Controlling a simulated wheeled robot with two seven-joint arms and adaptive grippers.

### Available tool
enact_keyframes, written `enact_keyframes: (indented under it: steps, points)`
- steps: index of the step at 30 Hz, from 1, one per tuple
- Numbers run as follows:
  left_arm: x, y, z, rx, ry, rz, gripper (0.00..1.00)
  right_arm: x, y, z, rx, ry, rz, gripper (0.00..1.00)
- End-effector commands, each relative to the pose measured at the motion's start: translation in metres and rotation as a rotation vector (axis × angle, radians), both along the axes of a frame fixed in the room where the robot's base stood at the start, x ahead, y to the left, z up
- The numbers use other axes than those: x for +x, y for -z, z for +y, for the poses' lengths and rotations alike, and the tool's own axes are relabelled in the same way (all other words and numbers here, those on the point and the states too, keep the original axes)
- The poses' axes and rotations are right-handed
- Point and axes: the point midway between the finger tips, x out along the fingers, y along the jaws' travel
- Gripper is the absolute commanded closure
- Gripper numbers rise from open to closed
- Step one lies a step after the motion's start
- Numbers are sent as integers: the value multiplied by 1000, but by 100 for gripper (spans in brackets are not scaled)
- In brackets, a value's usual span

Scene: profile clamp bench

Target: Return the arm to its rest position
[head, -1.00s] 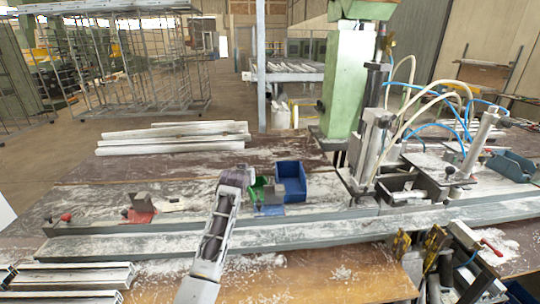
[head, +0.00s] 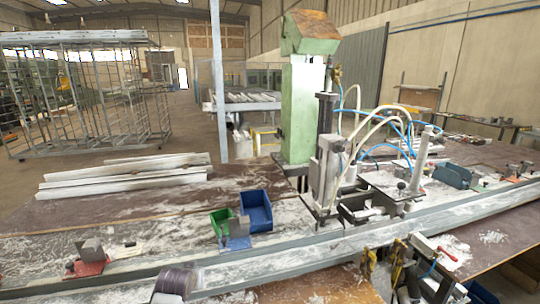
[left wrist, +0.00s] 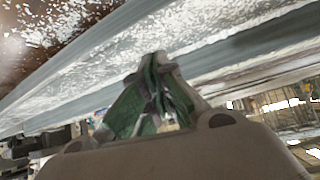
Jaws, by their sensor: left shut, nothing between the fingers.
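My left gripper (left wrist: 156,66) shows in the left wrist view with its fingers together and nothing held. It is close to a long pale metal rail dusted with white shavings; whether it touches the rail I cannot tell. In the head view only a grey rounded part of my arm (head: 176,283) shows at the bottom edge, in front of the long rail (head: 290,250) of the bench. The left fingers are out of the head view. My right gripper is in neither view.
A clamp machine with hoses (head: 325,170) and a green column (head: 299,110) stand right of centre. Pale profiles (head: 125,178) lie at the back left. Red-based clamp (head: 88,262) is at left.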

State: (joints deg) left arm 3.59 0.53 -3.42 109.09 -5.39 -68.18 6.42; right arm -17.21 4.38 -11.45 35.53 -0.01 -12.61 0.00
Motion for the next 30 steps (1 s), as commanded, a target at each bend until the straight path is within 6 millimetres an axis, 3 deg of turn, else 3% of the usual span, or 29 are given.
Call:
enact_keyframes:
  steps: [15, 24, 30]
  points:
    - [-132, 43, -7, 28, 74, 208, 100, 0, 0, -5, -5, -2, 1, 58]
    - [-210, 51, -13, 37, 128, 325, 100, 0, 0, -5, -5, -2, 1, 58]
    - [-250, 50, -17, 39, 161, 387, 100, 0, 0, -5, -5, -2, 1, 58]
